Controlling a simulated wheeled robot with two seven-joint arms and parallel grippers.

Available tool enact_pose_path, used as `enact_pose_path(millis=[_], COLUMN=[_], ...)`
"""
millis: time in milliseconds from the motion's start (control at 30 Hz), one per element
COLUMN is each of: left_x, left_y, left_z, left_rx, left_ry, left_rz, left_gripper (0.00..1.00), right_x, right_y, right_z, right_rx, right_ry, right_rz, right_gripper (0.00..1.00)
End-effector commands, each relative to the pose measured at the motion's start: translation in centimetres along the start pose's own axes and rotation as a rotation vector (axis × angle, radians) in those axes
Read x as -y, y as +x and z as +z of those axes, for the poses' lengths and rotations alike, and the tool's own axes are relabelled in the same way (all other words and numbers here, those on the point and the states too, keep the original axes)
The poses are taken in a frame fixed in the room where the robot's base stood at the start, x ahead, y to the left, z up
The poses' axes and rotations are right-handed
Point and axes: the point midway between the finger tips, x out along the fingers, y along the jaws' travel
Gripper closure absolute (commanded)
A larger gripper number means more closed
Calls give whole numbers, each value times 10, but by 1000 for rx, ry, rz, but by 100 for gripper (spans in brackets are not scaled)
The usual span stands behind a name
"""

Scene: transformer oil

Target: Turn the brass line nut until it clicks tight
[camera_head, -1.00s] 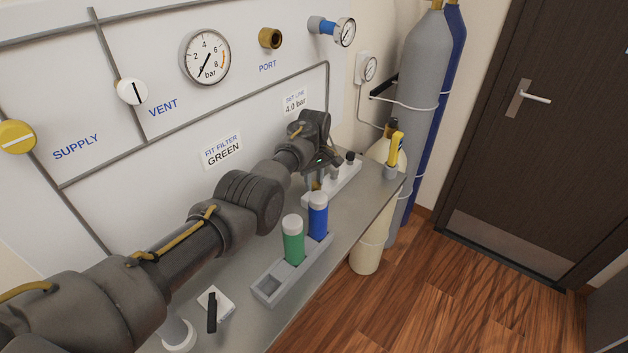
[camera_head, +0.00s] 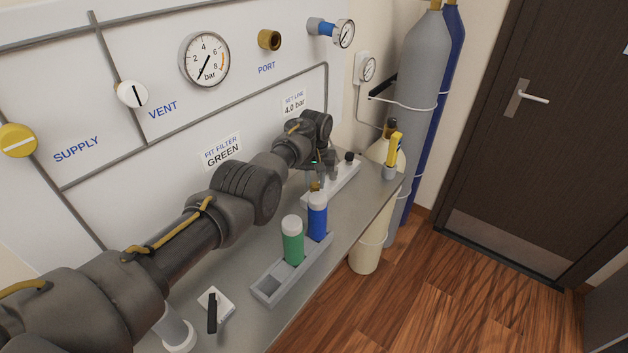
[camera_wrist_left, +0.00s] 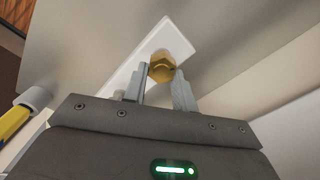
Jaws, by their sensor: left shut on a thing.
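The brass line nut (camera_wrist_left: 162,68) is a gold hexagonal piece between my left gripper's fingertips (camera_wrist_left: 160,78) in the left wrist view. My left gripper is shut on it, with one grey finger on each side. A white plate (camera_wrist_left: 176,36) shows behind the nut. In the head view my left gripper (camera_head: 320,174) is low over the white rack on the bench, and a small brass bit (camera_head: 316,186) shows under it. The wrist hides part of this area. My right gripper is not in view.
A green filter (camera_head: 293,242) and a blue filter (camera_head: 317,218) stand in a grey tray (camera_head: 268,289) just in front. The wall panel has a brass port (camera_head: 269,40) and a gauge (camera_head: 205,58). A yellow-handled tool (camera_head: 394,150) and gas cylinders (camera_head: 424,70) stand to the right.

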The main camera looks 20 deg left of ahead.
Motion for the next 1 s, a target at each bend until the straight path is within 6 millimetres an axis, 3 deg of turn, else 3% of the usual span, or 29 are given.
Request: enact_pose_path(millis=[1000], left_x=[-5], left_y=[0], left_z=[2], left_rx=[0], left_ry=[913], left_rz=[-1], left_gripper=[96], right_x=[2], right_y=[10], right_z=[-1], right_rx=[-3], right_ry=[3], right_rz=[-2], right_gripper=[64])
